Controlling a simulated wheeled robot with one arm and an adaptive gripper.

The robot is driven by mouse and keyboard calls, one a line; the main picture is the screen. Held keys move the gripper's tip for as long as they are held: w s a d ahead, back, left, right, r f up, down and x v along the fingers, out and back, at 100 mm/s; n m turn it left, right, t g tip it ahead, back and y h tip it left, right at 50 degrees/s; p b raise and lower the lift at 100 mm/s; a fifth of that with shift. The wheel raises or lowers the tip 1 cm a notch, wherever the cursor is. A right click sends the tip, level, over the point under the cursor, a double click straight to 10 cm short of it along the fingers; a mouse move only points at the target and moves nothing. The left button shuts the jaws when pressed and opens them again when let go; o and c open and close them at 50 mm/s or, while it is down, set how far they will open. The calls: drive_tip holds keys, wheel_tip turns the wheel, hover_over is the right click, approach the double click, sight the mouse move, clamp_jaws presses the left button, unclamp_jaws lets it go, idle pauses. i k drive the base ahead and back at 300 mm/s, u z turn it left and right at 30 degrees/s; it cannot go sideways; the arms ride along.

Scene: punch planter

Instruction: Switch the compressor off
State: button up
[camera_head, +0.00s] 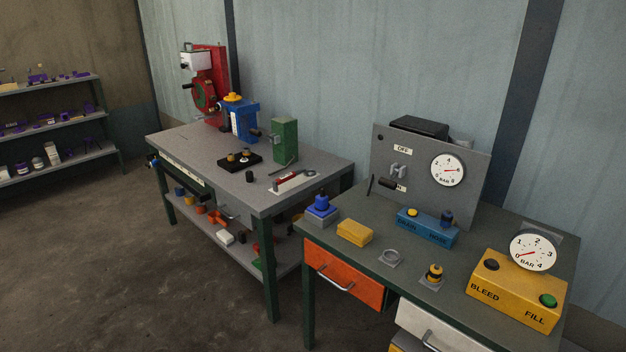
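The compressor panel (463,203) is an upright grey plate at the back of the right bench. It has an OFF label (403,150) near its top and a second label (400,188), partly covered and seemingly ON, lower down. A light metal bracket (398,171) sits between the labels. A dark handle (388,183) sticks out beside the lower label, at the ON end. The round white panel gauge (447,170) has a red needle pointing right, near the 6. My gripper is not in view.
In front of the panel stand a blue box (427,228) with two knobs, a yellow block (354,232), a blue-topped button unit (321,208) and a yellow BLEED/FILL box (512,293) with a gauge. A second bench (222,170) stands left. The floor (130,260) at left is clear.

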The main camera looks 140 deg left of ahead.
sight(389, 183)
drive_tip(key=u, duration=3.6)
drive_tip(key=i, duration=1.95)
drive_tip(key=u, duration=2.35)
